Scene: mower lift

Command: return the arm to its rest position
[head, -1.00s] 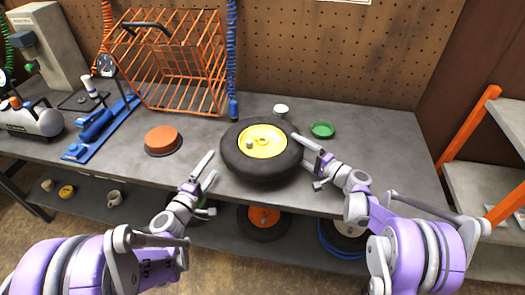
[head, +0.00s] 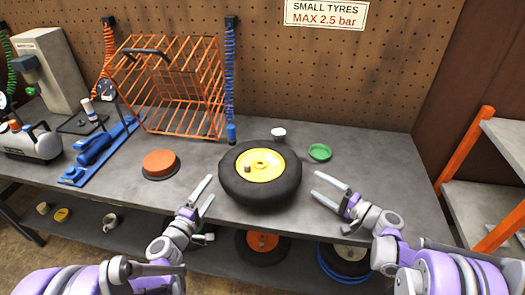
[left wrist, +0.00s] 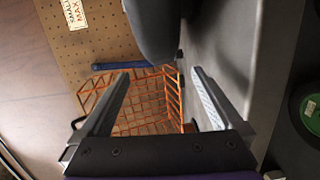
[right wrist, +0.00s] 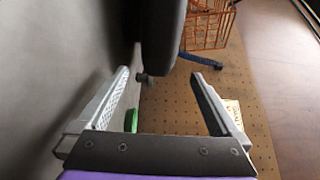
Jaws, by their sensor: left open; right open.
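My left gripper (head: 198,196) is open and empty, at the bench's front edge, left of the tyre and apart from it. In the left wrist view its two fingers (left wrist: 160,95) are spread with nothing between them. My right gripper (head: 328,188) is open and empty, just right of the tyre with a gap between. In the right wrist view its fingers (right wrist: 160,90) are spread wide. The black tyre with a yellow hub (head: 260,190) lies flat on the bench. Its dark side also shows in the left wrist view (left wrist: 155,28) and the right wrist view (right wrist: 163,35).
An orange wire cage (head: 170,90) stands at the back of the bench (head: 375,165). An orange-topped disc (head: 160,164), a green dish (head: 320,152) and a white cap (head: 278,134) lie near the tyre. An orange-framed shelf (head: 495,170) stands at the right. The lower shelf holds more wheels.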

